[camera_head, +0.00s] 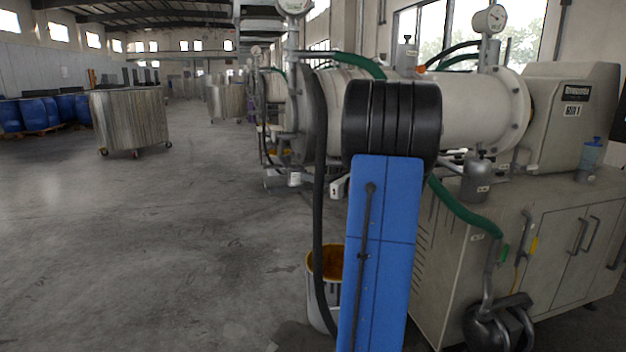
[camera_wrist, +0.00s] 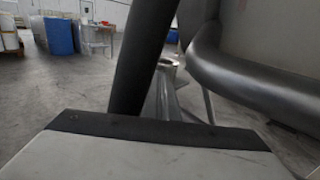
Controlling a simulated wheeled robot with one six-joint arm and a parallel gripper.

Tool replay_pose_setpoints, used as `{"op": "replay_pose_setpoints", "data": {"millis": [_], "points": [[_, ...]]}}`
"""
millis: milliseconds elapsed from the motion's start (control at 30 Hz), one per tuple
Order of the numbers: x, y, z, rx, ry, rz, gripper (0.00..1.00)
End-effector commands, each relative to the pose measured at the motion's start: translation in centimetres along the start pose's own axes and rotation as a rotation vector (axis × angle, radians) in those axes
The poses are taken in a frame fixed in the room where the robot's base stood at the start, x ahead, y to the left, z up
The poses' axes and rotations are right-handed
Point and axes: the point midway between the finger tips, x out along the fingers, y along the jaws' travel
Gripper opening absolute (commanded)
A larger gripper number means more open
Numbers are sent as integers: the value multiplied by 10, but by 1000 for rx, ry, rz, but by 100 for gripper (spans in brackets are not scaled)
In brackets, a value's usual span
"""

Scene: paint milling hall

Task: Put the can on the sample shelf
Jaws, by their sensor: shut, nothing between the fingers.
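My gripper (camera_wrist: 158,130) shows in the wrist view as a wide pale grey block with a black front edge, along the bottom. It is shut and holds nothing. In the head view my blue arm link and black joint stand in front of the milling machine, and the gripper is hidden there. I cannot make out the can or the sample shelf with certainty in either view.
A large grey mill (camera_head: 465,105) on a cabinet (camera_head: 560,235) fills the right. A bucket with orange paint (camera_head: 322,265) stands by its foot. Dark hoses cross close in the wrist view.

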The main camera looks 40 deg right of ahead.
Motion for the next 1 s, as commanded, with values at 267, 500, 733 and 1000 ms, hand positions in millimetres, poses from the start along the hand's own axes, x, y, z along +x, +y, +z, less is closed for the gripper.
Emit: {"op": "replay_pose_setpoints", "data": {"millis": [267, 500, 733, 1000], "points": [[49, 2, 0, 0, 0, 5, 0], [66, 1, 0, 1, 0, 2, 0], [66, 1, 0, 1, 0, 1, 0], [65, 0, 0, 0, 0, 3, 0]]}}
